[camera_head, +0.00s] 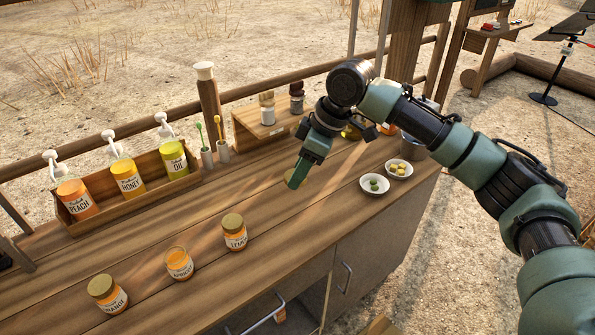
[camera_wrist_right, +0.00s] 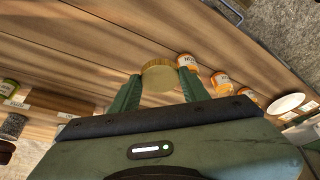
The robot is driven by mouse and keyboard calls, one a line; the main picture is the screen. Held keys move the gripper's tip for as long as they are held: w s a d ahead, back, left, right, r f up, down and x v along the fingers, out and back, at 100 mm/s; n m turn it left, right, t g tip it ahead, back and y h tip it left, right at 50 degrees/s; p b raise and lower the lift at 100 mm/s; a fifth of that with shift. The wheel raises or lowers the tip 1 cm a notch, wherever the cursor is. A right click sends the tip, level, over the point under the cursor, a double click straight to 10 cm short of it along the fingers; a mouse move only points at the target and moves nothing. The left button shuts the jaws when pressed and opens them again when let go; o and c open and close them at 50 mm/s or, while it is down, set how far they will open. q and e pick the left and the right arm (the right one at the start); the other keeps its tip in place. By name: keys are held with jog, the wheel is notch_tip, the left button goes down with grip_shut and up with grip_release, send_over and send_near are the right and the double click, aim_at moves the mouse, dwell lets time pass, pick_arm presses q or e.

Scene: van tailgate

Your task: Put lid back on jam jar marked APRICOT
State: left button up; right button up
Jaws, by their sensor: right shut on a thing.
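An open jam jar (camera_head: 180,265) with orange contents and no lid stands upright on the wooden counter; its small label seems to read APRICOT. It stands between the lidded ORANGE jar (camera_head: 107,294) and the lidded LEMON jar (camera_head: 234,233). My right gripper (camera_head: 295,178) is behind and to the right of these jars, apart from them. It is shut on a gold lid (camera_wrist_right: 159,76), which shows between the fingertips in the right wrist view. In the head view the fingers mostly hide the lid. My left gripper is not in view.
A wooden rack (camera_head: 135,206) with PEACH, HONEY and OIL pump bottles stands at the back left. Two white bowls, one with green pieces (camera_head: 374,185) and one with yellow pieces (camera_head: 399,169), sit at the right. The counter between gripper and jars is clear.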

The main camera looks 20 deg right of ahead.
jog(key=s+d+f+m+t+h, duration=0.1)
jog(key=s+f+m+t+h, duration=0.1)
jog(key=s+m, duration=0.9)
jog(key=shift+s+d+f+m+h, duration=0.25)
jog(key=shift+s+f+h, duration=0.3)
jog(key=shift+s+h, duration=0.5)
jog(key=shift+s+a, duration=0.1)
jog(key=shift+a, duration=0.05)
